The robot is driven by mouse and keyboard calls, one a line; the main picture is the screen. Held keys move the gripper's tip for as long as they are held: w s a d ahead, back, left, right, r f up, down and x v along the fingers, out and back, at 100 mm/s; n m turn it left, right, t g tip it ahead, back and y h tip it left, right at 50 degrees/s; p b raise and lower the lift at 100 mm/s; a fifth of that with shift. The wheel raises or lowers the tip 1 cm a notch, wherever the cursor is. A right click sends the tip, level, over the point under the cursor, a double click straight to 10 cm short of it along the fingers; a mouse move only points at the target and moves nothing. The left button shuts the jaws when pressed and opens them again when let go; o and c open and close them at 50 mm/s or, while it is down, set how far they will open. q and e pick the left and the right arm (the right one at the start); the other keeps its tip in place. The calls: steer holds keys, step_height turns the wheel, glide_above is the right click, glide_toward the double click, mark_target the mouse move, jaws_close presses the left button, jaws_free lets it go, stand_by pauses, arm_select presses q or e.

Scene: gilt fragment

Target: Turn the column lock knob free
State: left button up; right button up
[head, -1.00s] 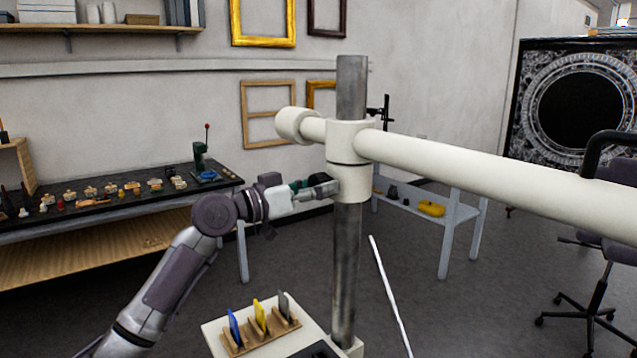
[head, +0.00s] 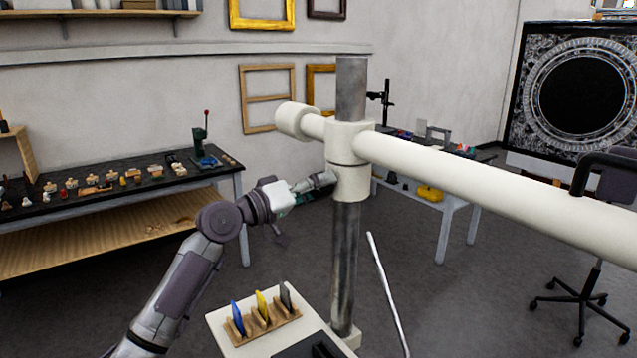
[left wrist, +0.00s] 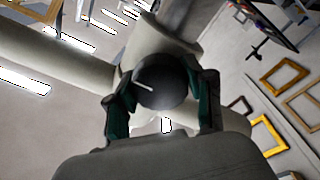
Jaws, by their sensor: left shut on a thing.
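The column lock knob (left wrist: 163,84) is a dark round knob with a white line on its face, in the left wrist view. It sits on the side of the cream collar (head: 349,160), which is around the upright metal column (head: 345,260). My left gripper (head: 322,182) reaches the collar from the left, and its fingers (left wrist: 162,100) are closed on opposite sides of the knob. In the head view the fingers hide the knob. My right gripper is not in view.
A thick cream horizontal arm (head: 480,177) runs from the collar to the right. Below stands a pale base top (head: 225,330) with a wooden rack (head: 262,325) of coloured cards. A workbench (head: 100,195) with small items is at left. Open floor lies between.

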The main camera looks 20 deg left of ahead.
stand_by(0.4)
arm_select(q)
steer(key=o, duration=1.2)
steer(key=shift+c, duration=0.2)
steer(key=shift+s+a+f, duration=0.1)
steer(key=shift+s+a, duration=0.2)
steer(key=shift+s, duration=0.05)
steer(key=v, duration=1.1)
